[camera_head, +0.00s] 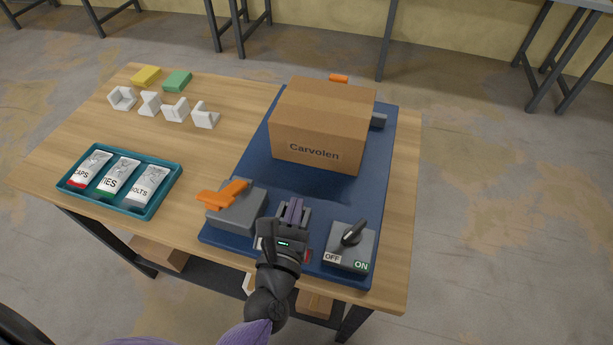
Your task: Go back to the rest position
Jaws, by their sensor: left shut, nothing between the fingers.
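My left gripper (292,212) is shut and empty. It is over the front part of the blue board (300,180), between a grey block (238,208) with an orange lever (222,193) and a grey switch box (349,246) marked OFF and ON. The switch box carries a black knob (354,232). My gripper and wrist partly hide a grey part and a labelled piece beneath them. A closed brown cardboard box (322,113) reading "Carvolen" sits on the back half of the board. My right gripper is not in view.
A teal tray (133,209) with three labelled bags lies at the left of the wooden table (190,145). White corner pieces (175,110), a yellow block (146,75) and a green block (177,81) lie behind it. Bare wood separates these from the board.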

